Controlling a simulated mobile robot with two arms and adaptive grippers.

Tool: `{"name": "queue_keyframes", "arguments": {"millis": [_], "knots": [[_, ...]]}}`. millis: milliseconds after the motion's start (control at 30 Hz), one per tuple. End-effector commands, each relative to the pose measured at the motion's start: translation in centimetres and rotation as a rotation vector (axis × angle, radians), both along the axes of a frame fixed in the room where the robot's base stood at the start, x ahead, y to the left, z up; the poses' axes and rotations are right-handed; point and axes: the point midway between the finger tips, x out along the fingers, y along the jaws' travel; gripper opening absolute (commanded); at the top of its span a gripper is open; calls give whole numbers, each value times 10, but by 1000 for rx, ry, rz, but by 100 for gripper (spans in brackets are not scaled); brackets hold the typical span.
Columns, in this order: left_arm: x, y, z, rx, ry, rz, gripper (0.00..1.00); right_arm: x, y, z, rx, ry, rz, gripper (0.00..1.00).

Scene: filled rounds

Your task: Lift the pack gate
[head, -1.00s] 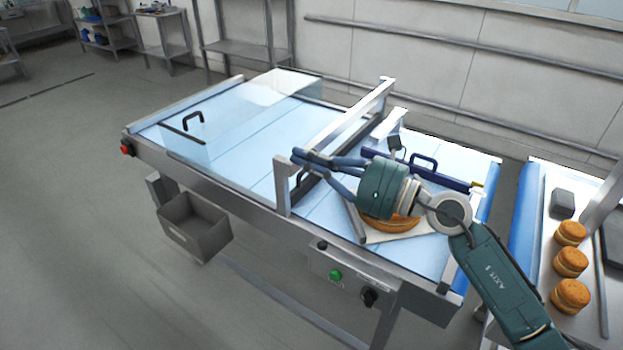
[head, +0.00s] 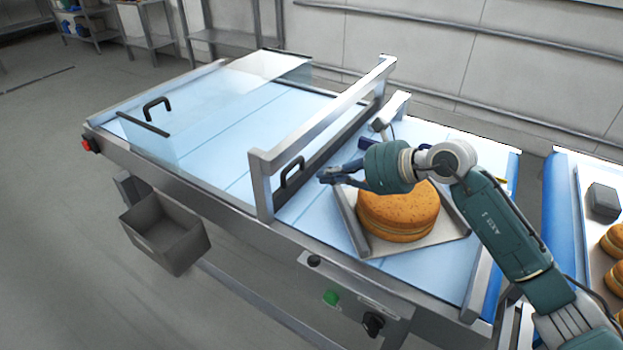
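The pack gate is most likely the dark panel with a black loop handle (head: 291,172), low in the metal frame (head: 262,190) that spans the blue conveyor belt. My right gripper (head: 325,176) is just right of this handle in the head view, with a small gap between them in the picture. Its blue fingers are seen nearly edge-on, so their opening is unclear. No object shows between them. A round golden cake layer (head: 398,212) sits on a metal guide plate (head: 425,247) below and right of the gripper. My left gripper is out of view.
A clear cover (head: 150,140) with a black handle stands over the belt's left part. A grey bin (head: 165,232) hangs at the front left. Control knobs and a green button (head: 331,298) are on the front. More rounds (head: 612,240) lie at the right.

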Motion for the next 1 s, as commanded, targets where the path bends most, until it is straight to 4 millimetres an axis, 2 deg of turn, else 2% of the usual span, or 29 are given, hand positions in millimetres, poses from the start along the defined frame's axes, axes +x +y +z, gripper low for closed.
{"name": "queue_keyframes", "arguments": {"millis": [133,500,667,1000], "knots": [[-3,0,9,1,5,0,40,11,18,-8,3,3,2,0],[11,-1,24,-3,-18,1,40,42,59,-39,4,2,1,0],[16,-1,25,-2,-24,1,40,47,65,-45,1,0,1,0],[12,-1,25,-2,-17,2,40,47,66,-46,1,0,1,0]]}}
